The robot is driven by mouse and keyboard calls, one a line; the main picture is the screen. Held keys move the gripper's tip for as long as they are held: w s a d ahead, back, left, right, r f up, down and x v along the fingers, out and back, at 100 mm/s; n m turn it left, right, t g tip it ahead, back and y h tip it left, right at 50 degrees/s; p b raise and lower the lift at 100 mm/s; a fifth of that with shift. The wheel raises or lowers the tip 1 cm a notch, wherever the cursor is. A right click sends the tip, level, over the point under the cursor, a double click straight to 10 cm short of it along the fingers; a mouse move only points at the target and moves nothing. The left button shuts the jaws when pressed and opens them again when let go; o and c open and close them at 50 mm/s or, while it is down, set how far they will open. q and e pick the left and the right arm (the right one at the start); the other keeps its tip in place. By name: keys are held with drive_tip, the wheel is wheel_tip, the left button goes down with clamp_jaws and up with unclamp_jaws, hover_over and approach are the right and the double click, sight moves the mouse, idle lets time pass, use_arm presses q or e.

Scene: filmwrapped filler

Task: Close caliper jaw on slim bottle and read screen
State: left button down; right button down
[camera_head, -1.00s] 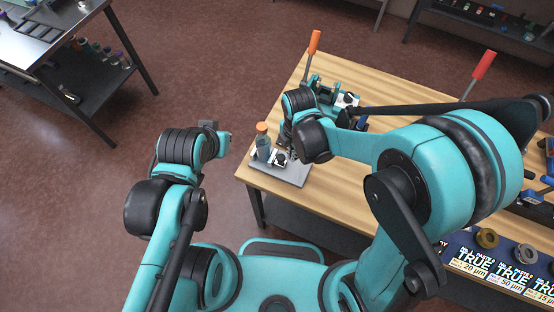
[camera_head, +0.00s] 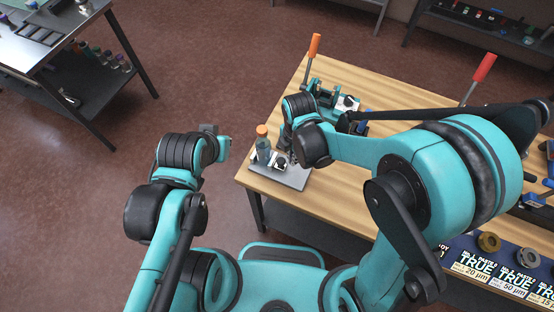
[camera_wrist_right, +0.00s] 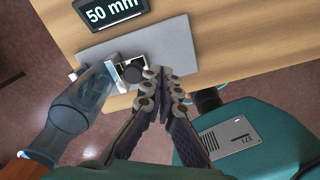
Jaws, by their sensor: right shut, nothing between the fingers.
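The slim bottle (camera_head: 264,148), bluish and clear with an orange cap, stands upright on the caliper's grey plate (camera_head: 290,178) at the table's near left corner. In the right wrist view the bottle (camera_wrist_right: 78,112) is beside the white caliper jaw (camera_wrist_right: 122,74) with its dark knob (camera_wrist_right: 134,73); I cannot tell whether they touch. The screen (camera_wrist_right: 108,10) shows "50 mm", its upper part cut off. My right gripper (camera_wrist_right: 164,76) is shut and empty, its fingertips just beside the knob. My left gripper (camera_head: 209,129) is off the table to the left, its fingers unclear.
A teal device (camera_head: 325,90) with an orange-handled lever (camera_head: 314,45) stands behind my right gripper. A red handle (camera_head: 484,67) rises at the table's far side. Printed cards and rings (camera_head: 489,242) lie at the near right. Bare wood (camera_head: 340,200) lies right of the plate.

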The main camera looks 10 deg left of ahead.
drive_tip(key=shift+f, duration=0.1)
idle(0.4)
drive_tip(key=shift+f+b, duration=2.35)
drive_tip(key=shift+f, duration=0.1)
drive_tip(key=shift+w+a, duration=0.2)
drive_tip(key=shift+a, duration=0.4)
drive_tip(key=shift+s+d, duration=0.1)
drive_tip(key=shift+d, duration=0.15)
drive_tip(key=shift+s+d, duration=0.1)
drive_tip(key=shift+d, duration=0.2)
wheel_tip(320, 180, up, 6)
drive_tip(key=p, duration=0.4)
drive_tip(key=shift+d, duration=0.1)
idle(0.4)
